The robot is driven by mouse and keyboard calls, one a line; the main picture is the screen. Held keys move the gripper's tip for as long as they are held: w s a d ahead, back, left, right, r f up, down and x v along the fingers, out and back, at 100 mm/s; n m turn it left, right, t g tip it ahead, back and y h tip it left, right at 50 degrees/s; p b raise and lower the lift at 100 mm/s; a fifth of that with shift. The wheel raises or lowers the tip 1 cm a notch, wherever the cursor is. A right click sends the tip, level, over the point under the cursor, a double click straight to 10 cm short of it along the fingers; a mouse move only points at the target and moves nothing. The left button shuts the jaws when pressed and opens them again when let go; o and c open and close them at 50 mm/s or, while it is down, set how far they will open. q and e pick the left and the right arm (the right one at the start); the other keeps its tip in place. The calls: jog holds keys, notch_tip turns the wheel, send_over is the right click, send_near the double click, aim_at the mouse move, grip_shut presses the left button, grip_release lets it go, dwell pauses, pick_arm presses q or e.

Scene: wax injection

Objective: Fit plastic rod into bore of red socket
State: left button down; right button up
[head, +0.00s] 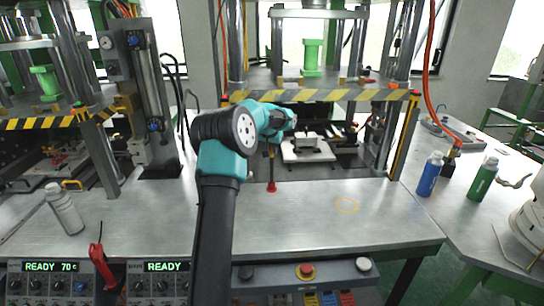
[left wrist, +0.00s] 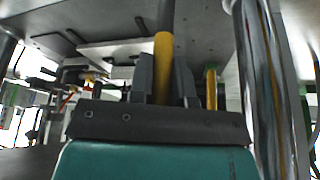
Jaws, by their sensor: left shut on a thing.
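The red socket (head: 272,187) stands on the grey metal bench, in front of the press opening. My left gripper (head: 272,143) is just above it, partly hidden by my own wrist. In the left wrist view my left gripper (left wrist: 166,88) is shut on a yellow plastic rod (left wrist: 163,58), which stands up between the two dark fingers. In the head view a thin dark upright shape lies between the gripper and the socket; I cannot tell whether the rod's end is in the bore. My right gripper is not in view.
A press with a striped yellow-black bar (head: 330,95) stands behind. The bench around a yellow ring mark (head: 346,205) is clear.

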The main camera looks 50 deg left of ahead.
pick_arm(q)
jog(key=shift+f, duration=1.9)
jog(key=c, duration=1.1)
grip_release()
send_near(272, 155)
jog(key=shift+w+a+r, duration=0.1)
jog(key=shift+a+r, duration=0.25)
jog(key=shift+r, duration=0.25)
